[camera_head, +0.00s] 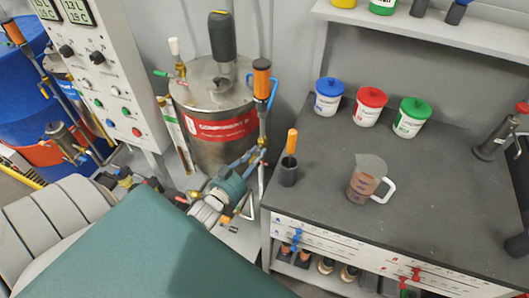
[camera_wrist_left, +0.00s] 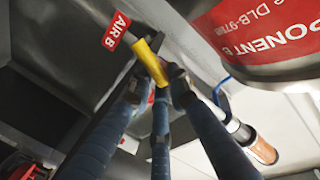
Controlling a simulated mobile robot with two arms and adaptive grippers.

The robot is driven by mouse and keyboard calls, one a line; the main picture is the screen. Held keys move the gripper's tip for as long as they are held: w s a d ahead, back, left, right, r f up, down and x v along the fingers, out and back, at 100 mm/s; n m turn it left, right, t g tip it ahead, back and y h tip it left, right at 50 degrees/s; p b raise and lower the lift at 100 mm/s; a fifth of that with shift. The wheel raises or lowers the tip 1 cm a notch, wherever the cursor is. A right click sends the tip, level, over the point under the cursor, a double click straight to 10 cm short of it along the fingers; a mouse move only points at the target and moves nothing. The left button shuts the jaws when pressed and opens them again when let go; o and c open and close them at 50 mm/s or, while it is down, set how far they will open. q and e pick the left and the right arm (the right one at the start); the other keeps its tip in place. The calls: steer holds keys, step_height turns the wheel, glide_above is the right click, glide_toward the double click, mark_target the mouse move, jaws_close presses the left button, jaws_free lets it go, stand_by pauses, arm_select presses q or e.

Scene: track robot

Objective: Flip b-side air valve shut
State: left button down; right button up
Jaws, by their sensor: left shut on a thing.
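The b-side air valve shows in the wrist view as a yellow handle (camera_wrist_left: 150,62) beside a red "AIR B" tag (camera_wrist_left: 117,31). My left gripper (camera_wrist_left: 157,80) has its blue-grey fingers closed around the lower part of this handle. In the head view my left gripper (camera_head: 251,158) reaches to just below the steel tank (camera_head: 205,85) with the red "COMPONENT B" label. The valve handle cannot be made out there. My right gripper is not in view.
An orange-handled tool (camera_head: 262,78) stands beside the tank, close to my left gripper. A control panel (camera_head: 105,75) is at the left. On the right, a dark workbench (camera_head: 420,220) holds a measuring jug (camera_head: 367,178), a cup with an orange-handled tool, and blue, red and green-lidded tubs.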

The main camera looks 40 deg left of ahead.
arm_select(q)
steer(key=shift+r+m, duration=0.25)
steer(key=shift+m, duration=0.25)
steer(key=shift+a+m+p, duration=0.15)
steer(key=shift+m+p, duration=0.25)
steer(key=shift+p, duration=0.05)
steer(key=shift+a+m, duration=0.1)
steer(key=shift+m, duration=0.3)
steer(key=shift+s+a+r+m+g+y+p, duration=0.1)
steer(key=shift+a+m+g+y+p, duration=0.1)
steer(key=shift+m+p, duration=0.3)
steer(key=shift+a+m+g+y+p, duration=0.1)
steer(key=shift+m+g+y+p, duration=0.1)
steer(key=shift+m, duration=1.2)
steer(key=m, duration=0.2)
steer(key=m+y, duration=0.1)
steer(key=shift+s+a+r+g, duration=0.1)
steer(key=shift+a+r+g, duration=0.2)
steer(key=shift+g, duration=0.1)
steer(key=shift+a+r+m+y, duration=0.15)
steer(key=shift+m+y, duration=0.25)
steer(key=shift+m, duration=0.9)
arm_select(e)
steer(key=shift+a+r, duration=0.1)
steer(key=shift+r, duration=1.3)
arm_select(q)
steer(key=shift+r, duration=0.1)
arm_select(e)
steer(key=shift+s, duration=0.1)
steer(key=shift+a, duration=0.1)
